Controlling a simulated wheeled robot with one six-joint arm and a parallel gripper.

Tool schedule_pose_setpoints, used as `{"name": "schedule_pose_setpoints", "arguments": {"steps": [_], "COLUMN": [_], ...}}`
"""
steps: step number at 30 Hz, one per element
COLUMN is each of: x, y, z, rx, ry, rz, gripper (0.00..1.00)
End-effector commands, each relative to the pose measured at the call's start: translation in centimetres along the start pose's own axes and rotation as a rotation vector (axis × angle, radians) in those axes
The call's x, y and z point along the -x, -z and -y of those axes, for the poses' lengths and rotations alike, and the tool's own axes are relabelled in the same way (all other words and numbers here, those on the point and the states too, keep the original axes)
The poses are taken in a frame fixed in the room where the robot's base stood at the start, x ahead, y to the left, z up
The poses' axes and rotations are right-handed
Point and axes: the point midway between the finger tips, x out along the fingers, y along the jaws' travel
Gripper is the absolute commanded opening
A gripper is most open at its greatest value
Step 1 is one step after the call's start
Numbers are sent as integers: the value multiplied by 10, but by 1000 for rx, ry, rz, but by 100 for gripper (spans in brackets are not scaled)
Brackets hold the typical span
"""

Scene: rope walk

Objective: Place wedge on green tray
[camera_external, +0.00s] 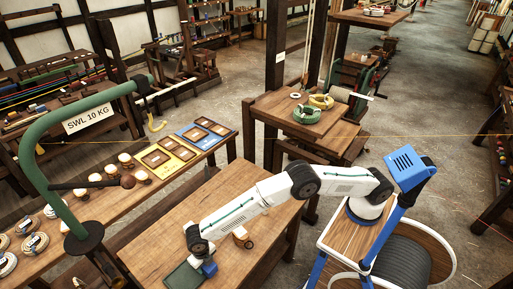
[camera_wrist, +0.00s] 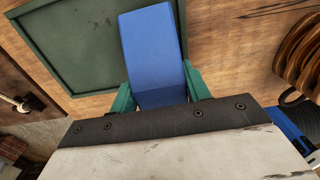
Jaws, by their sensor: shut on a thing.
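The wedge is a blue block (camera_wrist: 152,50) in the wrist view, shut between the green fingers of my gripper (camera_wrist: 160,92). The dark green tray (camera_wrist: 75,50) lies flat on the wooden table; the wedge overlaps its right part in this view. I cannot tell whether the wedge touches the tray or hangs above it. In the external view the tray (camera_external: 184,277) is at the table's front, and the blue wedge (camera_external: 209,269) shows at its right edge, below my wrist. My gripper's fingers are hidden there.
A small wooden item with a dark wheel (camera_external: 241,237) stands on the table (camera_external: 190,205) to the right of my wrist. The table's far part is clear.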

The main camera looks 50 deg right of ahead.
Motion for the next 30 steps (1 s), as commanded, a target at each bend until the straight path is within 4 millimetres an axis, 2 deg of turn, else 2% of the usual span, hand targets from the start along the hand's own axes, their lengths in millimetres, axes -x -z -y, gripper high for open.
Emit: {"name": "schedule_pose_setpoints", "arguments": {"steps": [5,6,7,8,16,20,23,30], "x": [-6,-6,-6,-6,-4,6,22,76], "y": [0,0,0,0,0,0,0,0], "z": [0,0,0,0,0,0,0,0], "rx": [0,0,0,0,0,0,0,0], "ry": [1,1,1,1,0,-2,-2,-3], "rz": [-1,-1,-1,-1,0,1,1,2], "gripper": [20,58,66,69,69,69,69,69]}}
